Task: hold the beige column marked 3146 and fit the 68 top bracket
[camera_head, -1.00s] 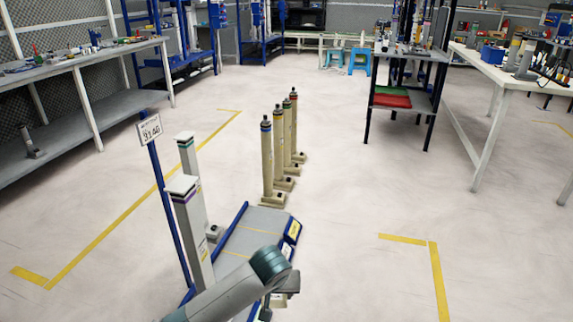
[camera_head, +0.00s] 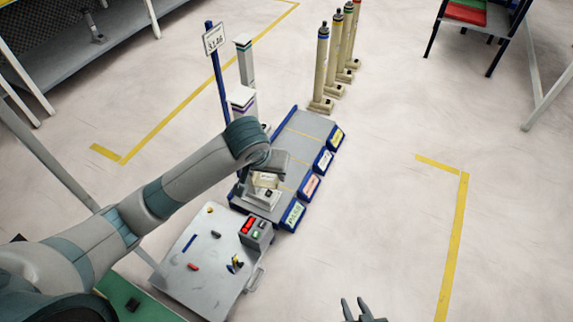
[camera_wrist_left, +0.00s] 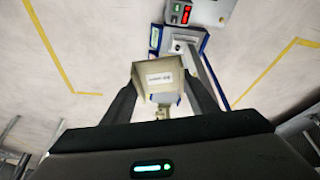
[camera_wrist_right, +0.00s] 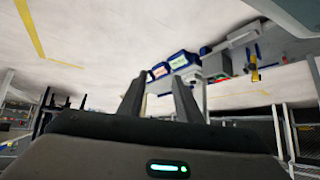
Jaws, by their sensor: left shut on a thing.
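My left gripper (camera_head: 268,170) is shut on a beige column (camera_head: 265,181) over the near end of a grey, blue-edged platform (camera_head: 315,125). In the left wrist view the beige column (camera_wrist_left: 160,75) sits between the fingers, with a white label too small to read. My arm and gripper hide part of it in the head view. A sign (camera_head: 214,39), seemingly reading 3146, stands on a blue post. My right gripper (camera_head: 362,310) is open and empty at the bottom of the head view, over bare floor; its fingers (camera_wrist_right: 159,100) stand apart. I cannot make out a bracket marked 68.
A grey cart top (camera_head: 205,285) with small loose parts and a red-display box (camera_head: 257,233) stands just before the platform. Two pale columns (camera_head: 245,62) stand behind my left arm. Several beige columns (camera_head: 321,65) stand beyond the platform.

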